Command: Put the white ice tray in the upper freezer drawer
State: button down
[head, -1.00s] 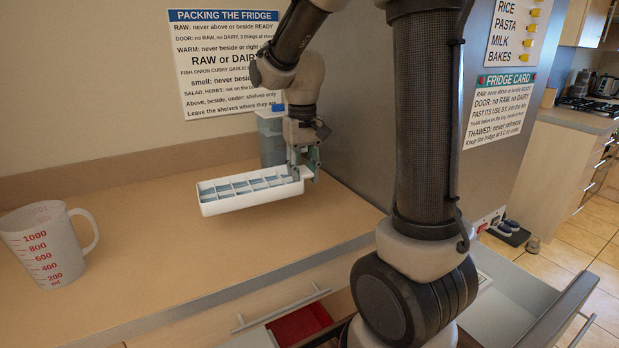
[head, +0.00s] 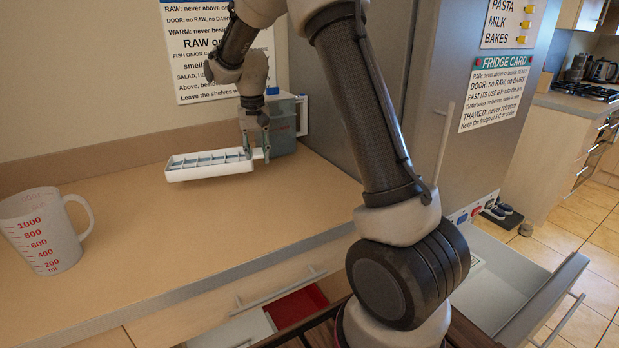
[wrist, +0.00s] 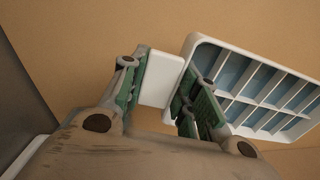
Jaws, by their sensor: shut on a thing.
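The white ice tray (head: 210,164), with blue-grey compartments, is held above the counter at the back. My gripper (head: 256,152) is shut on the tab at its right end. In the wrist view, the tab lies between the fingers of my gripper (wrist: 161,82), and the ice tray (wrist: 262,92) extends to the right. An open drawer (head: 512,290) with a grey front stands at the lower right, below the fridge; my arm hides part of it. I cannot tell whether it is the upper freezer drawer.
A measuring jug (head: 42,232) stands at the counter's left. A grey-blue container (head: 284,126) stands behind my gripper, against the fridge (head: 350,80). Below the counter (head: 200,240), an open drawer holds a red compartment (head: 297,305). The middle of the counter is clear.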

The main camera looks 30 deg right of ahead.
aim_at(481, 316)
jog(key=k+j+z, duration=0.25)
jog(key=z, duration=0.15)
jog(key=k+j+z, duration=0.5)
jog(key=k+z, duration=0.15)
jog(key=z, duration=0.15)
jog(key=k+l+z, duration=0.15)
jog(key=z, duration=0.3)
jog(key=l+z, duration=0.1)
jog(key=i+j+z, duration=0.15)
jog(key=i, duration=0.85)
